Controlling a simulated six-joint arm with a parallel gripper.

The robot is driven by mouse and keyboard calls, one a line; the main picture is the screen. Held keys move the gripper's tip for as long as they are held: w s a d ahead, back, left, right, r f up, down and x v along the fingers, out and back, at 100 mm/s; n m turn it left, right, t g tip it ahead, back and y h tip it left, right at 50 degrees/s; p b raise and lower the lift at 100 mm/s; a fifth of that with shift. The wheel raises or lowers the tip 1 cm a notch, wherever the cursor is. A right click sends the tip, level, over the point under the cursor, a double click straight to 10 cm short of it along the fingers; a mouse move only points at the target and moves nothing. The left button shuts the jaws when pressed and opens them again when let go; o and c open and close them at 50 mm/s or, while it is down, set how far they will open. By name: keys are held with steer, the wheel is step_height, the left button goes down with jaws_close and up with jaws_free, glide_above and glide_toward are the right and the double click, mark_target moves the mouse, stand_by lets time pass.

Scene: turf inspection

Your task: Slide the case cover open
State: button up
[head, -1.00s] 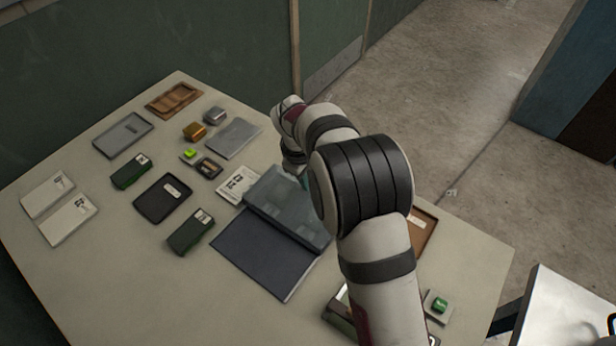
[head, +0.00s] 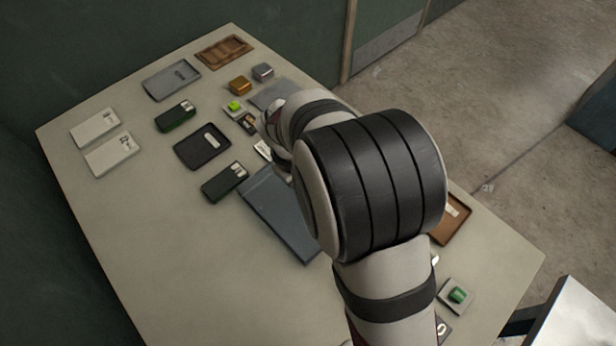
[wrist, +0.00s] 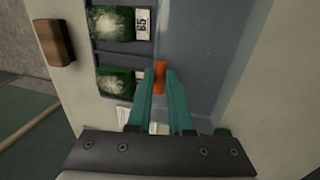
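An orange handle (wrist: 160,78) stands near the cover's left edge. The teal fingers of my gripper (wrist: 160,86) close around the handle, one on each side, apparently touching it. In the head view, my arm hides the gripper and most of the case; a slate-grey flat panel (head: 280,215) shows to the left of the arm.
A green-topped box (head: 224,183), a black tray (head: 202,147), white cards (head: 112,155), a grey tray (head: 171,79) and a brown tray (head: 224,52) lie on the table. A green block (head: 457,295) and a brown tray (head: 452,216) are right of my arm. The table's front left is clear.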

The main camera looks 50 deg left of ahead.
mark_target(294, 203)
steer(key=o, duration=0.4)
steer(key=shift+s, duration=0.2)
steer(key=shift+o, duration=0.2)
steer(key=v, duration=1.5)
steer(key=shift+r, duration=0.4)
steer(key=w+d+r+m+g, duration=0.1)
steer(key=w+d+m, duration=0.3)
steer(key=d, duration=0.6)
steer(key=w+d+r+m+g, duration=0.1)
steer(key=d+r+m, duration=0.1)
steer(key=d+m, duration=0.6)
steer(key=s+d+f+m+y, duration=0.1)
steer(key=s+d+f+m, duration=0.1)
steer(key=s+d+m, duration=0.3)
steer(key=s+d+f+m, duration=0.2)
steer(key=s+d+m, duration=0.3)
steer(key=d, duration=0.6)
steer(key=shift+d+m+g+y, duration=0.2)
steer(key=shift+m+g+y, duration=0.15)
steer(key=shift+m, duration=0.45)
